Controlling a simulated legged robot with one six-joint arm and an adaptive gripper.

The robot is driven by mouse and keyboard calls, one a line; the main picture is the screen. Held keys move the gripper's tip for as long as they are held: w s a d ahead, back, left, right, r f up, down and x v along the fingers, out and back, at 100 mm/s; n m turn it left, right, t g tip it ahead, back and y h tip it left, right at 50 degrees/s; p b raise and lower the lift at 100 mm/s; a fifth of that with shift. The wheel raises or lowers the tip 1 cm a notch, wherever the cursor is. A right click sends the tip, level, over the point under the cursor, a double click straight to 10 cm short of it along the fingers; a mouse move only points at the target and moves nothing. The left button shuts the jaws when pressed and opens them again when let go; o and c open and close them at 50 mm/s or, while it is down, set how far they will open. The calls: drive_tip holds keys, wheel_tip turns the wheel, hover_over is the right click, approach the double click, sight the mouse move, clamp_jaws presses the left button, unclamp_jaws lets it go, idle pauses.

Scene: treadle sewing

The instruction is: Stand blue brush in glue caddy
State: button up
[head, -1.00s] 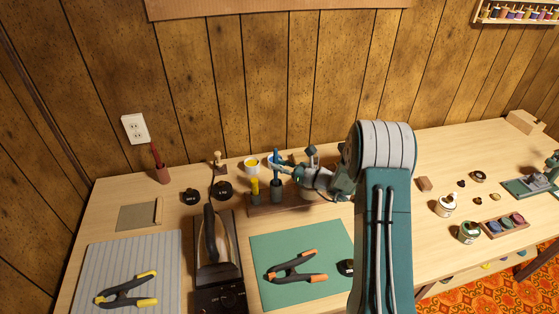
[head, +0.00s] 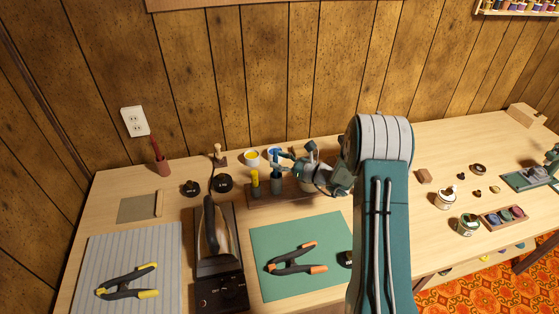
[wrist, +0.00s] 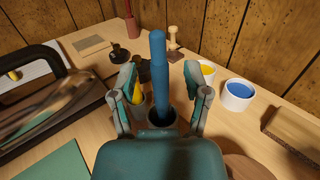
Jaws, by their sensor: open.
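The blue brush (wrist: 160,75) stands nearly upright in a dark cup (wrist: 163,117) of the wooden caddy (head: 292,196). The brush's lower end is hidden inside the cup. In the head view the brush (head: 275,168) is partly hidden by my gripper. A yellow brush (head: 254,178) stands in the neighbouring cup to the left. My gripper (wrist: 164,90) is open, with one finger on each side of the blue brush and a visible gap to both. In the head view my gripper (head: 283,158) reaches in from the right, above the caddy.
White pots of yellow paint (head: 251,157) and blue paint (wrist: 239,90) stand behind the caddy. An iron (head: 211,235) is at the left. A green mat (head: 275,240) with an orange-tipped clamp (head: 292,260) lies in front. A red holder (head: 161,167) stands at the back left.

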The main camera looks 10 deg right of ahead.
drive_tip(key=v, duration=1.2)
drive_tip(key=shift+w+f, duration=0.1)
idle(0.4)
